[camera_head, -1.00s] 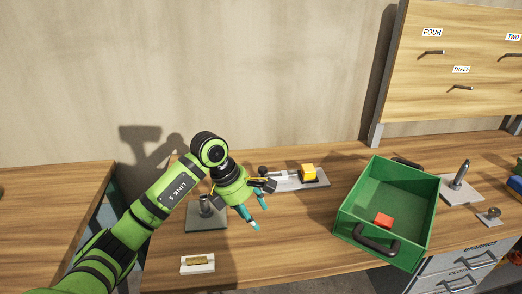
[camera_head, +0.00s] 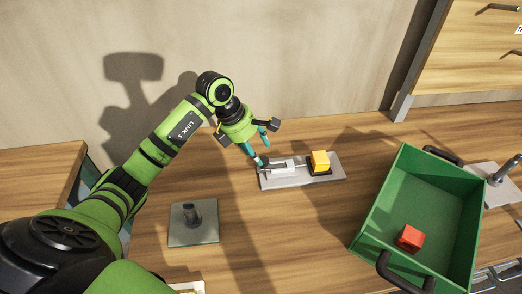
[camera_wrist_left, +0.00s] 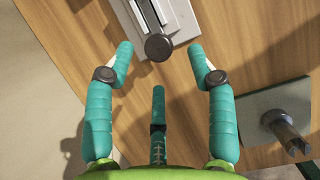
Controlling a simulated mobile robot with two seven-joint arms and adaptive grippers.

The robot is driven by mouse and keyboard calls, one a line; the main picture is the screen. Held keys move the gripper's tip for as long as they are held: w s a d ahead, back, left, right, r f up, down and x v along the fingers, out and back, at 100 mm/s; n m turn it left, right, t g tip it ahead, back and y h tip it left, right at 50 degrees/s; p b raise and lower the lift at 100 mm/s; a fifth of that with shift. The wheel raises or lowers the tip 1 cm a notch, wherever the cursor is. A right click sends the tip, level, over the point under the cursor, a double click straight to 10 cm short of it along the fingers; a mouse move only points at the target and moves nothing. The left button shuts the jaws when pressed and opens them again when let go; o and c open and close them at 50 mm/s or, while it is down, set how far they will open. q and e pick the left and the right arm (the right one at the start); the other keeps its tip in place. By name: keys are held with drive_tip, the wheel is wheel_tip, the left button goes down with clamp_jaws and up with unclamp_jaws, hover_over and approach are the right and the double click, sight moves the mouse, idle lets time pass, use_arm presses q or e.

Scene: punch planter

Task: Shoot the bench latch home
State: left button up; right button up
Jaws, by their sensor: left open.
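The bench latch has a grey base plate (camera_head: 298,181) with a pale bolt housing (camera_head: 284,167) on it. A yellow block (camera_head: 320,158) on a dark base stands at the plate's right end. My left gripper (camera_head: 261,151) is open over the plate's left end, its teal fingers pointing down. In the left wrist view the latch's round dark knob (camera_wrist_left: 158,47) shows between the spread fingertips of my left gripper (camera_wrist_left: 160,54), with a gap on each side. The fingers partly hide the knob in the head view. My right gripper is not in view.
A green open bin (camera_head: 413,190) with a red cube (camera_head: 410,238) stands to the right. A plate with a short post (camera_head: 193,214) lies left of and nearer than the latch; its post shows in the wrist view (camera_wrist_left: 286,130). The bench between is clear.

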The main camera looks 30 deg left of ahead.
sight(263, 159)
use_arm(q)
drive_tip(key=p+x, duration=0.1)
drive_tip(key=x, duration=0.2)
drive_tip(key=shift+w+d+f, duration=0.1)
drive_tip(key=shift+w+f, duration=0.05)
drive_tip(key=shift+f, duration=0.05)
drive_tip(key=shift+w+f, duration=0.1)
drive_tip(key=shift+f, duration=0.3)
clamp_jaws()
drive_tip(key=w+d+b, duration=0.1)
drive_tip(key=d, duration=0.1)
drive_tip(key=w+d+b, duration=0.1)
drive_tip(key=shift+w+d, duration=0.4)
drive_tip(key=shift+d, duration=0.15)
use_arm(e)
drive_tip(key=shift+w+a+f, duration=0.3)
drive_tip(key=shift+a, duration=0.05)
